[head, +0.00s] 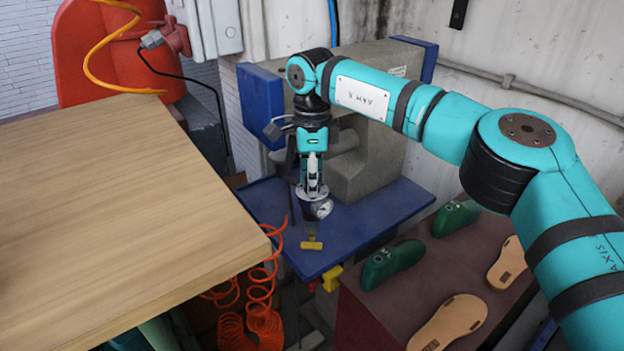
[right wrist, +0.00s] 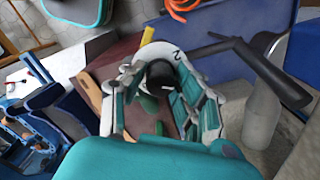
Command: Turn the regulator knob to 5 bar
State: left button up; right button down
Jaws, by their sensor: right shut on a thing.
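The regulator (head: 309,211) stands above the blue bench top (head: 372,222), with a small round gauge (head: 323,209) on its side and a yellow part below. A pale ring sits around its top. My right gripper (head: 312,184) points down onto it from above. In the right wrist view, the black regulator knob (right wrist: 160,74) lies between the fingers of my right gripper (right wrist: 163,88), which is shut on it. The white ring (right wrist: 150,50) around the knob carries a printed "2". Other marks and any pointer are hidden or too small to read. My left gripper is not in view.
A grey machine (head: 372,165) with blue panels stands right behind the regulator. A wooden table (head: 110,205) fills the left. Orange coiled hose (head: 262,305) hangs between table and bench. Green lasts (head: 392,264) and tan soles (head: 449,322) lie on a dark red top at lower right.

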jog(key=m+b, duration=0.1)
jog(key=m, duration=0.5)
jog(key=shift+m, duration=0.3)
jog(key=m+b, duration=0.1)
jog(key=m, duration=0.5)
jog(key=m+b, duration=0.1)
jog(key=m, duration=0.5)
jog(key=shift+m, duration=0.3)
jog(key=m+b, duration=0.1)
jog(key=m, duration=0.4)
jog(key=shift+b, duration=0.35)
jog(key=shift+m, duration=0.3)
jog(key=c, duration=0.9)
grip_release()
jog(key=shift+c, duration=0.2)
